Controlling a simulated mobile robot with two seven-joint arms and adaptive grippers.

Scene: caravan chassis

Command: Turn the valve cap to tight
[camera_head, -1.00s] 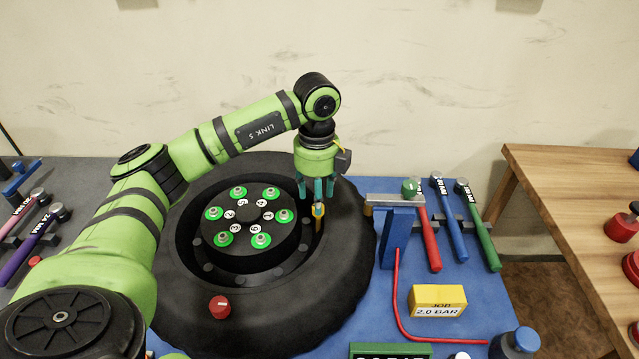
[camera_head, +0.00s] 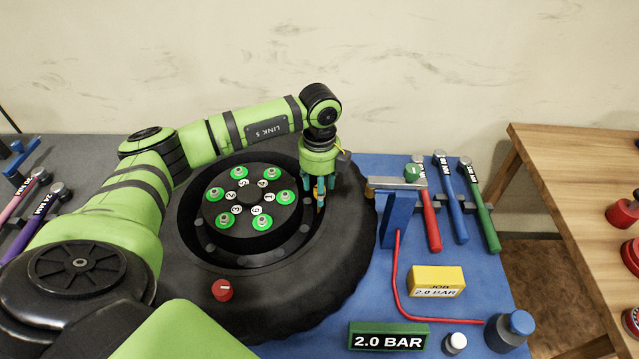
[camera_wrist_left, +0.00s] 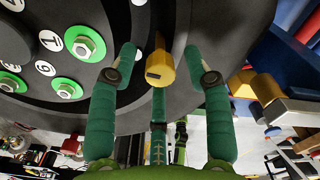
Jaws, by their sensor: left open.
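A yellow valve cap (camera_head: 320,207) with a dark mark on its end sits at the right inner edge of the wheel, beside the black tyre (camera_head: 345,250). In the left wrist view the cap (camera_wrist_left: 160,65) shows upright between the green fingers. My left gripper (camera_head: 320,188) is open, pointing down with its fingers around the cap. A gap shows on both sides of the cap in the left wrist view, between the fingertips (camera_wrist_left: 160,58). The fingers partly hide the cap in the head view. My right gripper is not in view.
The wheel hub (camera_head: 251,205) carries several green-ringed nuts left of the gripper. A red knob (camera_head: 222,290) sits on the tyre's front. A blue stand (camera_head: 398,218) with a red hose (camera_head: 397,280) is close on the right. A green 2.0 BAR sign (camera_head: 388,336) is in front.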

